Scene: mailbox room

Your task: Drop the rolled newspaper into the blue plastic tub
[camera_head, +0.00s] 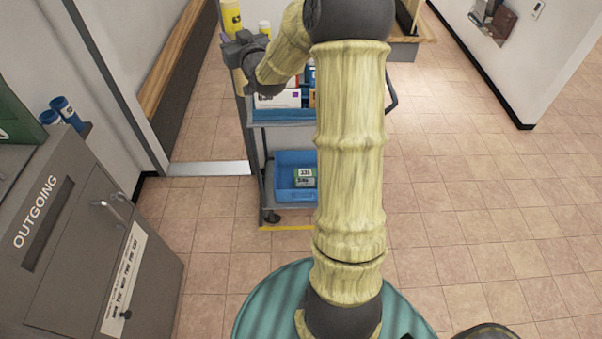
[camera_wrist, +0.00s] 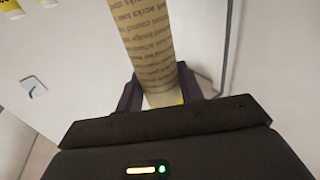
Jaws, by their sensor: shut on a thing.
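The rolled newspaper (camera_wrist: 150,40) is a tan printed tube in the wrist view. My gripper (camera_wrist: 160,92) is shut on it near its lower end, with a dark finger on each side. In the head view my gripper (camera_head: 241,58) is above the left end of a grey cart; the newspaper is hard to make out there. A blue plastic tub (camera_head: 283,192) sits on the cart's lower shelf, below and to the right of my gripper. A small green and white box (camera_head: 305,177) lies in it. My arm hides the tub's right part.
The cart (camera_head: 255,165) carries white boxes (camera_head: 285,98) on its upper tray. A yellow container (camera_head: 231,16) stands behind my gripper. A grey OUTGOING cabinet (camera_head: 75,235) with blue cylinders (camera_head: 66,110) on top is at left. Tiled floor (camera_head: 470,210) is clear at right.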

